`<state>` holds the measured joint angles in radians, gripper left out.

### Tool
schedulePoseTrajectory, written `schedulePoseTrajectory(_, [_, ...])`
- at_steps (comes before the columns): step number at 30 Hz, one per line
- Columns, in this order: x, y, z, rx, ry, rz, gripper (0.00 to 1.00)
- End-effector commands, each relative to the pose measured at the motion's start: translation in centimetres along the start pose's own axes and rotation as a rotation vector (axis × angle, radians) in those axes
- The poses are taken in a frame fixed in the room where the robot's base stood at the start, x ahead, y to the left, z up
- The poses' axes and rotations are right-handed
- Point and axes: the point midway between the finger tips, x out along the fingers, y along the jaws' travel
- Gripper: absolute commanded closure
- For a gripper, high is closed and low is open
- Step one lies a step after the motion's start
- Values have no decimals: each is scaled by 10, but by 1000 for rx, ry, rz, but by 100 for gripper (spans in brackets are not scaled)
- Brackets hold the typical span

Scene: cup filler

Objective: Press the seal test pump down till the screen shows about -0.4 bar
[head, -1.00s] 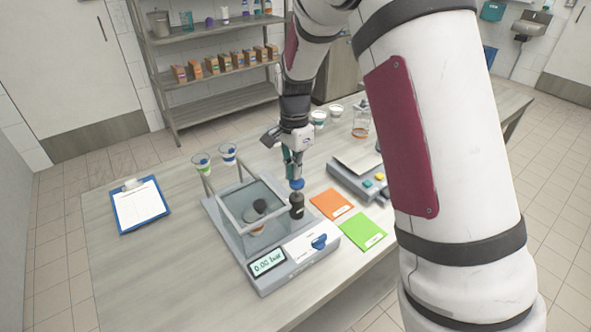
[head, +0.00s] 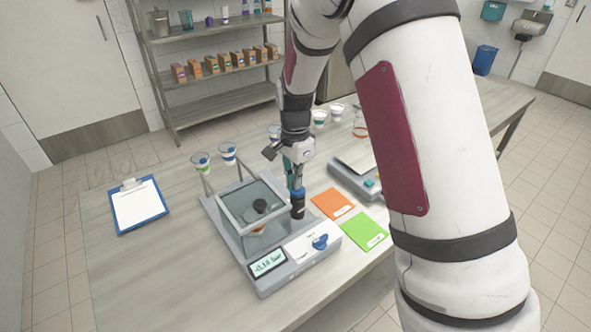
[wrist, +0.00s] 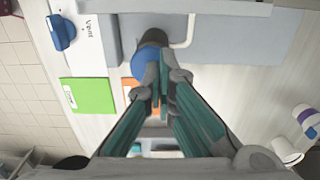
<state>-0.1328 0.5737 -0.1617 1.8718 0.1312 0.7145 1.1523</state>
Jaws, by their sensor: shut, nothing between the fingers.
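The seal test pump (head: 298,211) is a black cylinder with a blue top on the right side of the tester. In the wrist view its blue top (wrist: 145,63) sits just past my fingertips. My gripper (head: 296,183) is shut and empty, pointing down on the pump's top. It appears to touch the top, which sits close above the black body. The tester's screen (head: 268,263) reads about -0.10 bar, in small blurred digits. The clear test chamber (head: 245,215) is closed, with a cup seen dimly inside. The blue vent knob (head: 320,242) is on the tester's front right.
Orange (head: 333,203) and green (head: 362,233) cards lie right of the tester. A grey device (head: 352,182) stands behind them. Two cups (head: 227,153) stand behind the chamber at the left. A clipboard (head: 138,203) lies at the far left, with bare table around it.

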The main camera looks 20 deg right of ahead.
Motion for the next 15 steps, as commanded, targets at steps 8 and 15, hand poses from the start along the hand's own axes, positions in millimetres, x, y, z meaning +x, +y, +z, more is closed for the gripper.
schedulePoseTrajectory(8, [-23,0,0,0,0,0,100])
schedulePoseTrajectory(15, [-73,0,0,0,0,-3,100])
